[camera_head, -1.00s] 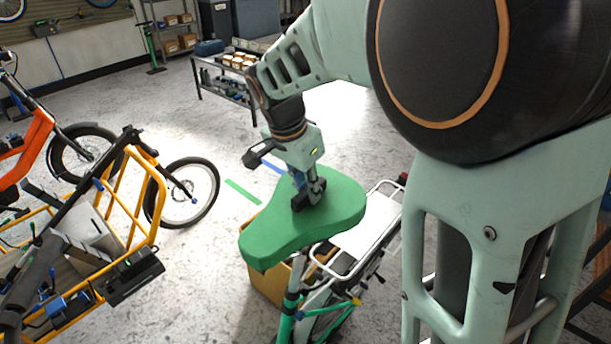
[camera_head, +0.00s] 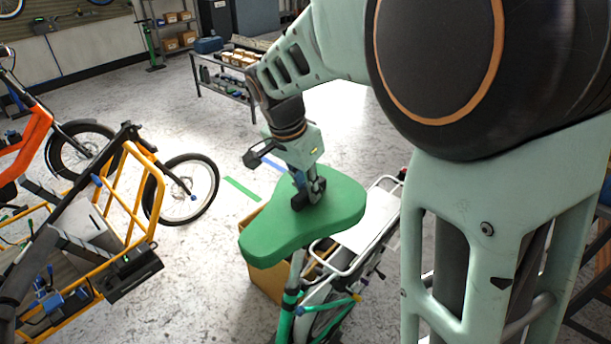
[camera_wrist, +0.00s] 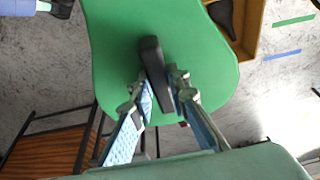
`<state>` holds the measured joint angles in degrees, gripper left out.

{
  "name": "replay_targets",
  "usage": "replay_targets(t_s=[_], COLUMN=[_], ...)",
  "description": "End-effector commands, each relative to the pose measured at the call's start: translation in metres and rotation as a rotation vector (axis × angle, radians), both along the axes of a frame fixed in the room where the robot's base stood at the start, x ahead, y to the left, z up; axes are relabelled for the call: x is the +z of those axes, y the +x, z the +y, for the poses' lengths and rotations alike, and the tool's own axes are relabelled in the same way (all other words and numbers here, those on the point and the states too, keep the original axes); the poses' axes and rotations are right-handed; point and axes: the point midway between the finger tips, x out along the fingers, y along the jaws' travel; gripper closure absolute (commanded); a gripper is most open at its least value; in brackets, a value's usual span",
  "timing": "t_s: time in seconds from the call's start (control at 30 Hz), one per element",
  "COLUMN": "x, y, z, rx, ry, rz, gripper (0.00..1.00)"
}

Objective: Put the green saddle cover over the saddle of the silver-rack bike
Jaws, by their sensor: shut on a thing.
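The green saddle cover (camera_head: 300,222) is broad at the back and narrow at the front. My gripper (camera_head: 308,196) is shut on a dark upright tab on its top, and the tab also shows between the fingers in the wrist view (camera_wrist: 157,75). The cover hangs roughly level over the seat post of the silver-rack bike (camera_head: 291,300), which has a teal frame. Its silver rack (camera_head: 362,240) reaches back to the right. The saddle is hidden under the cover in the head view. I cannot tell whether cover and saddle touch.
A tan box (camera_head: 262,275) stands on the floor beside the bike; a dark object lies in it in the wrist view (camera_wrist: 225,14). A yellow-framed cargo bike (camera_head: 128,205) stands at left. A low bench (camera_head: 228,82) with boxes is behind. Floor between is clear.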

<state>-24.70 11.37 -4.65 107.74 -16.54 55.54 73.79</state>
Motion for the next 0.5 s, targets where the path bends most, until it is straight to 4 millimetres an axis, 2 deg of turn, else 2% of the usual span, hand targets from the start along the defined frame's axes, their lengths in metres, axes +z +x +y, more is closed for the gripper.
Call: replay_targets(t_s=[0.5], x=[-0.012], y=[0.0], z=[0.0], rx=[0.0], ry=[0.0], rz=[0.0], gripper=[1.0])
